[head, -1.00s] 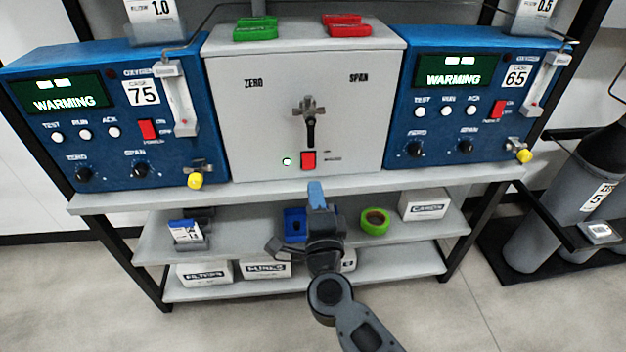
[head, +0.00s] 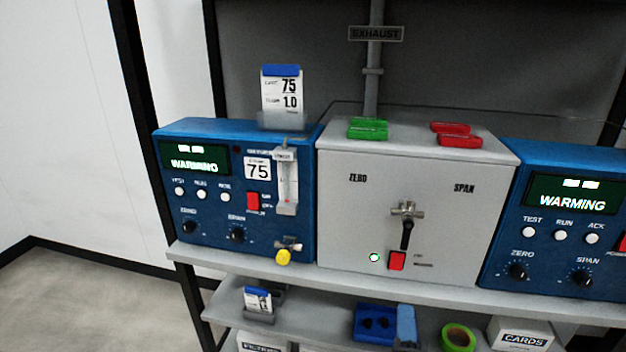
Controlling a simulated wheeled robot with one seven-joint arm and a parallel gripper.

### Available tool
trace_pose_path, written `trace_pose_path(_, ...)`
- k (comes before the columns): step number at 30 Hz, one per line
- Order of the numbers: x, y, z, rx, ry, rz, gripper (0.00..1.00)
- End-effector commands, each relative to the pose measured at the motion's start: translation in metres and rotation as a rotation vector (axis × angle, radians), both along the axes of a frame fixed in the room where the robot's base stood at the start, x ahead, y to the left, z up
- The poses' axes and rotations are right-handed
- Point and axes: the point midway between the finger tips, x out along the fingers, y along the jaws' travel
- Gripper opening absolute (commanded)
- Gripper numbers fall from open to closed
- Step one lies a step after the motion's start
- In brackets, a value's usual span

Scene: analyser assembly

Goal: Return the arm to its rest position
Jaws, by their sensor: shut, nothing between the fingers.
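The gripper is shut with nothing held. The rest of my arm is below the frame and hidden.
The grey ZERO/SPAN box (head: 375,220) stands between the left blue analyser (head: 215,225) and the right blue analyser (head: 570,250), both reading WARMING. A green tape roll (head: 458,337) and a CARDS box (head: 520,335) sit on the shelf below. Open floor (head: 70,300) lies left.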

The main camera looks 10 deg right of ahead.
Motion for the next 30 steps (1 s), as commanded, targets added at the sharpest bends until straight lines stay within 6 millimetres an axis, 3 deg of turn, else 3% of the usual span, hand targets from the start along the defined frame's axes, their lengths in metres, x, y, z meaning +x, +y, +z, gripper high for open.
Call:
trace_pose_path(6,-0.081,-0.014,-0.012,-0.244,0.061,0.02,0.0)
trace_pose_path(13,-0.173,-0.021,-0.008,-0.552,0.153,0.068,0.0)
trace_pose_path(21,-0.27,-0.02,0.009,-0.908,0.292,0.15,0.0)
trace_pose_path(30,-0.357,-0.017,0.041,-1.282,0.465,0.275,0.0)
